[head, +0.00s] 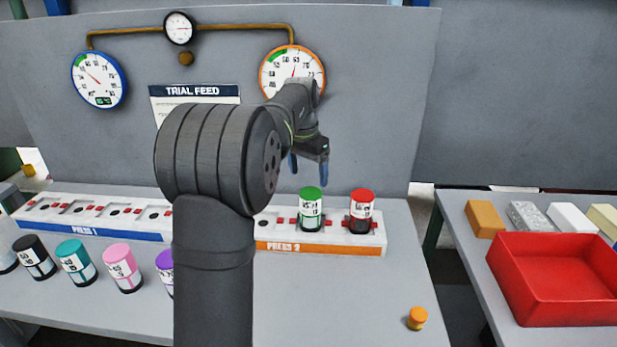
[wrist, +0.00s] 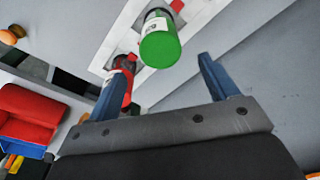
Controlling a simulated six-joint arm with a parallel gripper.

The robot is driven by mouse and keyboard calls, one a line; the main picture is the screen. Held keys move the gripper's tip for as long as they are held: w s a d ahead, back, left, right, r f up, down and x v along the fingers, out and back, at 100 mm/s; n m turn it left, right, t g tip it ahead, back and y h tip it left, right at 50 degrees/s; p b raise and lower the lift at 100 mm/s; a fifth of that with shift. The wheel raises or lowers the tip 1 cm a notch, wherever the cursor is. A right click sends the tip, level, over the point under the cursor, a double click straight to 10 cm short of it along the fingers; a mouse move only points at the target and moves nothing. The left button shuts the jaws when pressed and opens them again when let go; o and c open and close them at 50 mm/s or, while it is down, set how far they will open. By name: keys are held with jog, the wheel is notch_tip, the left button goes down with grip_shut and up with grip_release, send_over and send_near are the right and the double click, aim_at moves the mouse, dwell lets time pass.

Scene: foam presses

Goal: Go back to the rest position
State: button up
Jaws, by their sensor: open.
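My gripper (head: 308,168) hangs above the far side of the table, over the Press 2 strip. Its two blue fingers are apart, and the wrist view shows the empty gap between them (wrist: 158,80). A green-topped canister (head: 311,209) stands upright in the Press 2 strip (head: 330,249), just below and apart from the fingers; it also shows in the wrist view (wrist: 158,45). A red-topped canister (head: 361,211) stands in the slot to its right and is partly behind a finger in the wrist view (wrist: 127,68). My arm hides the left part of Press 2.
Press 1 (head: 93,235) has empty slots at left. Black (head: 35,258), teal (head: 76,262), pink (head: 123,268) and purple (head: 165,270) canisters stand before it. A small orange knob (head: 417,318) is at front right. A red tray (head: 556,316) and blocks (head: 485,218) are on the side table.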

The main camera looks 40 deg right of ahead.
aim_at(311, 192)
jog(key=shift+f, duration=0.1)
jog(key=f, duration=0.4)
jog(key=d+f, duration=0.1)
jog(key=f, duration=0.7)
jog(key=shift+w+d+f, duration=0.1)
jog(key=shift+d+f, duration=0.1)
jog(key=shift+f, duration=0.1)
notch_tip(311, 192, up, 3)
jog(key=shift+r, duration=0.75)
notch_tip(311, 192, down, 4)
jog(key=shift+f, duration=0.1)
jog(key=r, duration=0.4)
jog(key=a+r, duration=0.1)
jog(key=r, duration=0.7)
jog(key=shift+a+r, duration=0.15)
jog(key=shift+a, duration=0.05)
jog(key=shift+d+f, duration=0.1)
jog(key=shift+f, duration=0.7)
